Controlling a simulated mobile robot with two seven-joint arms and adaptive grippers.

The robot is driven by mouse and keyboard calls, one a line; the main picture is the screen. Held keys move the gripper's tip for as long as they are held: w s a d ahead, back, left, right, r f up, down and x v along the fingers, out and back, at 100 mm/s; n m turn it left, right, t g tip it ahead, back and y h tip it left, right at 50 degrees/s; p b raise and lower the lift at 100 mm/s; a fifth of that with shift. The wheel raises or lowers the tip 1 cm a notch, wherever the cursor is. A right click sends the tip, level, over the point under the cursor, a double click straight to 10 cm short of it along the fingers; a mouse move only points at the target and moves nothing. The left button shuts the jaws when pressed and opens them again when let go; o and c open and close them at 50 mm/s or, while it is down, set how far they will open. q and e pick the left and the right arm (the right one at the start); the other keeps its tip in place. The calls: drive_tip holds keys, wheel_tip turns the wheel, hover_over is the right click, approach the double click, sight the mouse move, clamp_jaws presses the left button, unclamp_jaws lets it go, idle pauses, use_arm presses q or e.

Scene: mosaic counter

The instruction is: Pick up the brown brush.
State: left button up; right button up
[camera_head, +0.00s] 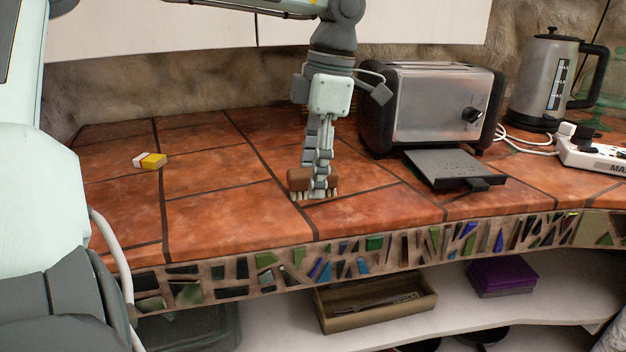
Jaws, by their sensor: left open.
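The brown brush (299,181) lies on the tiled counter (215,213) near its front edge, with pale bristles along its lower side. My left gripper (320,183) points straight down over it, with its fingers at the brush. The near finger covers the middle of the brush. The jaws are open, and I cannot tell whether they touch the brush. My right gripper is not in view.
A toaster (432,105) with its crumb tray (447,168) pulled out stands right of the brush. A kettle (543,80) and a power strip (597,155) are further right. A small yellow-and-white block (150,160) lies left. The left counter is mostly clear.

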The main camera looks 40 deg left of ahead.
sight(310, 170)
use_arm(q)
clamp_jaws()
idle(0.4)
drive_tip(key=shift+r, duration=0.6)
wheel_tip(310, 170, up, 3)
drive_tip(key=shift+f, duration=0.15)
drive_tip(key=s+d+r+b, duration=0.1)
drive_tip(key=s+d+r, duration=0.1)
drive_tip(key=s+r, duration=0.5)
drive_tip(key=s, duration=0.4)
drive_tip(key=shift+s+d+b, duration=0.25)
drive_tip(key=shift+b, duration=0.05)
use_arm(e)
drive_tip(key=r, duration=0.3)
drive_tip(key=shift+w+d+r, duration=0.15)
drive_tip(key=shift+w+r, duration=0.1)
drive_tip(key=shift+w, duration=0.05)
